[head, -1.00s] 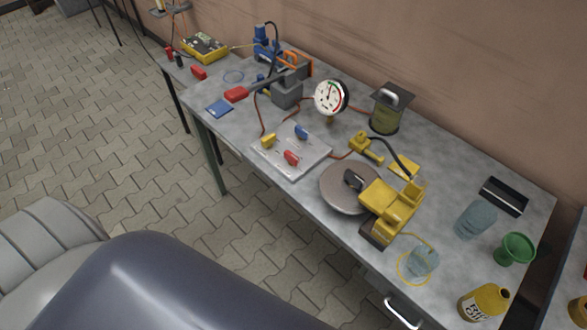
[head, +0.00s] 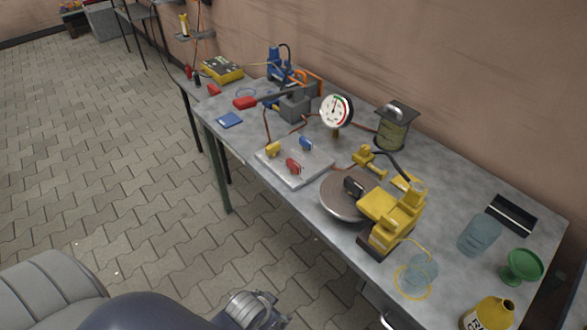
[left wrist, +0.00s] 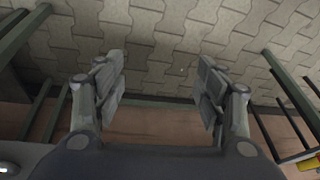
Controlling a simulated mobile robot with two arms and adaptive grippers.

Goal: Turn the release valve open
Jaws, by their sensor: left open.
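A pale valve plate (head: 297,178) lies on the workbench, left of the middle. It carries a yellow handle (head: 272,149), a blue handle (head: 306,144) and a red handle (head: 294,166); I cannot tell which is the release valve. A white round gauge (head: 336,112) stands behind the plate. My left gripper (left wrist: 160,88) is open and empty in the left wrist view, with paving between its fingers. Grey metal parts of my left arm show at the bottom of the head view, in front of the bench and apart from the plate. My right gripper is out of view.
A grey disc (head: 340,207) and a yellow machine (head: 390,215) stand right of the plate. A grey pump with a red-ended lever (head: 245,103) stands behind it. Reddish hoses run near the plate. The paved floor (head: 110,190) left of the bench is clear.

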